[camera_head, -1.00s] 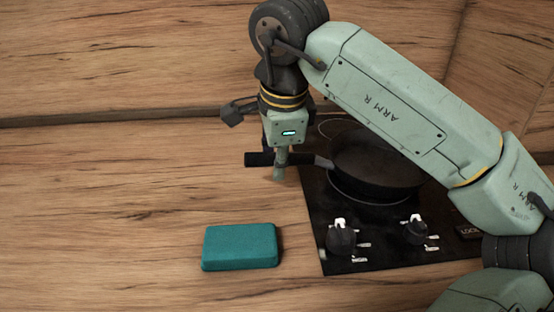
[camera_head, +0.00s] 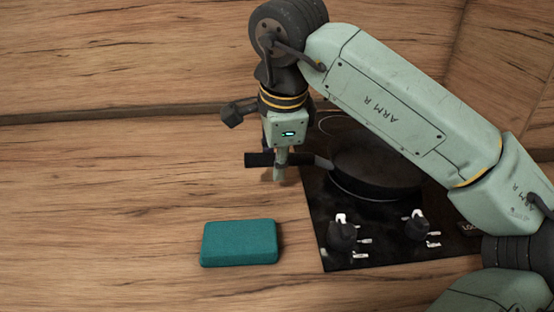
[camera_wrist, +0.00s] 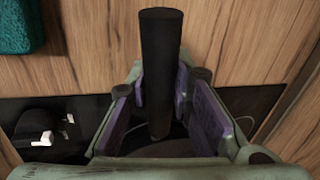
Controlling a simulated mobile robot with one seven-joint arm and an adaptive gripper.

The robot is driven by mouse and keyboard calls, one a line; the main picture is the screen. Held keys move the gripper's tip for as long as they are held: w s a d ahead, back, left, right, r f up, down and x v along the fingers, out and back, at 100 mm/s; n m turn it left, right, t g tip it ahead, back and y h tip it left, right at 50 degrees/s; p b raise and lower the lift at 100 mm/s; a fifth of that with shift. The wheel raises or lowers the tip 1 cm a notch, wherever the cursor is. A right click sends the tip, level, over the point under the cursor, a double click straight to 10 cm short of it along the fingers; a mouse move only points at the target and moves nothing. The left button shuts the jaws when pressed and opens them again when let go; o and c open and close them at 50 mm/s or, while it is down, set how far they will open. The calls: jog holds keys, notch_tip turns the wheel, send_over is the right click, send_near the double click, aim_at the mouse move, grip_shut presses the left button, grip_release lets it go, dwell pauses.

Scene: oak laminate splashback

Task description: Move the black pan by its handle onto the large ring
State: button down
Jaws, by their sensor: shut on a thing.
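The black pan (camera_head: 372,170) is over the dark hob at the right in the head view, partly hidden behind my arm. Its black handle (camera_head: 259,160) points left; it also shows upright between the pads in the wrist view (camera_wrist: 161,60). My gripper (camera_head: 281,174) is shut on the handle, pointing down. A pale ring outline (camera_head: 345,190) shows along the pan's front lower edge. Another thin ring outline (camera_head: 322,122) shows behind the pan, mostly hidden. I cannot tell which ring is larger, or whether the pan touches the hob.
A teal block (camera_head: 240,243) lies on the wooden counter left of the hob. Two black knobs with white marks, left (camera_head: 342,237) and right (camera_head: 416,227), stand at the hob's front. A wooden splashback rises behind.

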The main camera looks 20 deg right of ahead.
jog(key=c, duration=1.4)
grip_release()
jog(key=shift+o, duration=0.2)
jog(key=shift+a, duration=0.1)
jog(key=shift+w+a+b, duration=0.15)
jog(key=shift+w+a, duration=0.05)
jog(key=shift+a, duration=1.5)
jog(key=shift+w+a+b, duration=0.15)
jog(key=shift+a, duration=1.55)
jog(key=shift+r, duration=0.1)
notch_tip(320, 180, up, 7)
jog(key=p, duration=0.5)
